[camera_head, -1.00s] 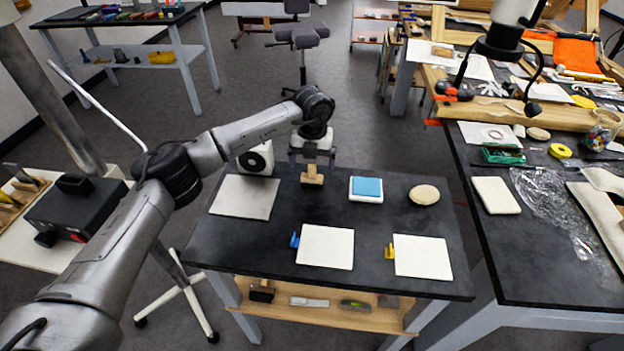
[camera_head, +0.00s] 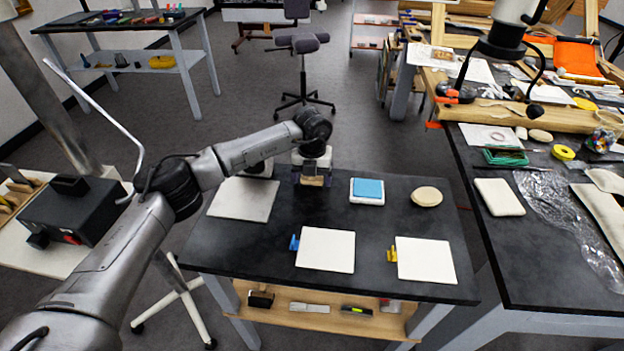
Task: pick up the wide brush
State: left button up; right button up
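The wide brush (camera_head: 312,181), a small block of pale wood, is on the dark table near its back edge. My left gripper (camera_head: 311,175) points down over it, with one dark finger on each side. The brush's upper part is hidden by the gripper. I cannot tell whether the fingers touch the brush or are closed on it.
A white round-faced device stands close behind my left wrist. A grey board (camera_head: 243,199) lies left, a blue-topped white block (camera_head: 367,190) and round beige disc (camera_head: 426,197) right. Two white squares (camera_head: 325,250) (camera_head: 426,260) lie in front, with blue and yellow clips.

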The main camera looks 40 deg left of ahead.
pick_arm(q)
jog(key=c, duration=0.7)
jog(key=shift+r, duration=0.1)
jog(key=shift+r, duration=0.4)
jog(key=r+p, duration=0.1)
jog(key=r, duration=0.1)
jog(key=d+r+p, duration=0.1)
jog(key=r, duration=0.1)
jog(key=shift+d, duration=0.15)
jog(key=shift+d+r+p, duration=0.4)
jog(key=shift+d+r, duration=0.6)
jog(key=shift+d, duration=0.75)
jog(key=shift+d+r+p, duration=0.35)
jog(key=shift+d+r, duration=0.7)
jog(key=shift+d, duration=0.65)
jog(key=shift+d+r+p, duration=0.4)
jog(key=shift+d+r, duration=0.6)
jog(key=shift+d, duration=0.75)
